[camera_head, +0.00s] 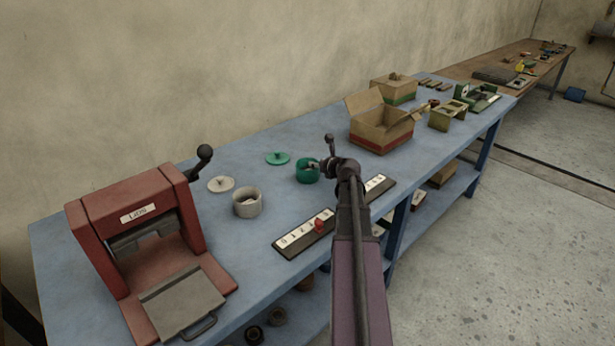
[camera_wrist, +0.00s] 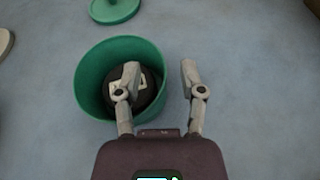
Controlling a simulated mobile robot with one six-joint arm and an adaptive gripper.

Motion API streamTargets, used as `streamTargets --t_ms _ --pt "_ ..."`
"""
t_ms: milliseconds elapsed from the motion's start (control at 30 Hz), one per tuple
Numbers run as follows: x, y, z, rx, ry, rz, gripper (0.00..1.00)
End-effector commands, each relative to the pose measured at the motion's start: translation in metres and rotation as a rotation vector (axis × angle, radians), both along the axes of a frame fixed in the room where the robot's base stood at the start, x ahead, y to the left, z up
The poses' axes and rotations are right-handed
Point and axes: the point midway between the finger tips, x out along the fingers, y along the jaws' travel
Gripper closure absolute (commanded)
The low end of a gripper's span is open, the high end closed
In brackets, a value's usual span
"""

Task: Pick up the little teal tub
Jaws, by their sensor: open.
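The little teal tub (camera_head: 307,171) stands upright on the blue bench, without its lid. In the wrist view the tub (camera_wrist: 88,82) is seen from above, with a dark round thing (camera_wrist: 150,97) bearing a pale label inside. My gripper (camera_wrist: 158,75) is open; its left finger appears over the tub's inside and its right finger outside, with the tub's right wall between them. In the head view my gripper (camera_head: 322,165) is at the tub's right side. I cannot tell whether either finger touches the wall.
A teal lid (camera_head: 278,158) lies behind the tub. A pale tub (camera_head: 247,203) and its lid (camera_head: 221,184) are to the left. A numbered strip (camera_head: 292,239) with a red slider lies in front. A cardboard box (camera_head: 381,130) stands right, and a red press (camera_head: 140,240) far left.

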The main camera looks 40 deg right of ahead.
Motion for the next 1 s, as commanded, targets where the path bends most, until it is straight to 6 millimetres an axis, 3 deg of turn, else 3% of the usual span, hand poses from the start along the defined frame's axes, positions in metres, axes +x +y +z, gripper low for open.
streamTargets --t_ms 133,667,700,867,1000 --pt "0.0084 -0.0015 -0.0039 0.000 0.000 0.000 0.48" --pt "0.0081 -0.0012 -0.0034 0.000 0.000 0.000 0.48" --pt "0.0081 -0.0012 -0.0034 0.000 0.000 0.000 0.51" --pt "0.0076 -0.0023 -0.0034 0.000 0.000 -0.001 0.99" --pt "0.0076 -0.0023 -0.0034 0.000 0.000 -0.001 1.00"
